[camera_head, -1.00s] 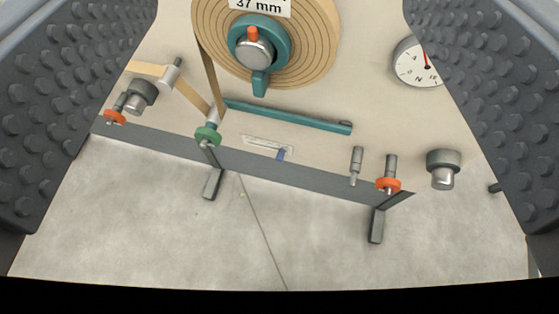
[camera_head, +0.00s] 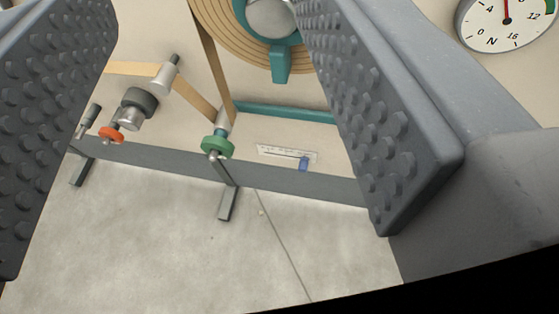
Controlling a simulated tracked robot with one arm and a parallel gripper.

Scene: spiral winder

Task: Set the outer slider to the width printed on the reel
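A small blue slider (camera_head: 303,163) sits towards the right end of a white scale (camera_head: 275,152) on the winder's lower panel. I cannot tell whether it is the outer slider, and the scale marks are too small to read. The tan wound reel (camera_head: 220,22) is cut off at the top. Its printed width label is out of view now; it read 37 mm in the earlier frame. My gripper (camera_head: 205,120) is open and empty. Its dark studded fingers frame the picture left and right, and the slider shows between them, left of the right finger.
A green knob (camera_head: 217,147) stands left of the scale, and an orange knob (camera_head: 111,135) farther left. A teal bar (camera_head: 285,113) runs above the scale, partly behind the right finger. A dial (camera_head: 506,22) is at the top right. The grey floor (camera_head: 160,240) below is clear.

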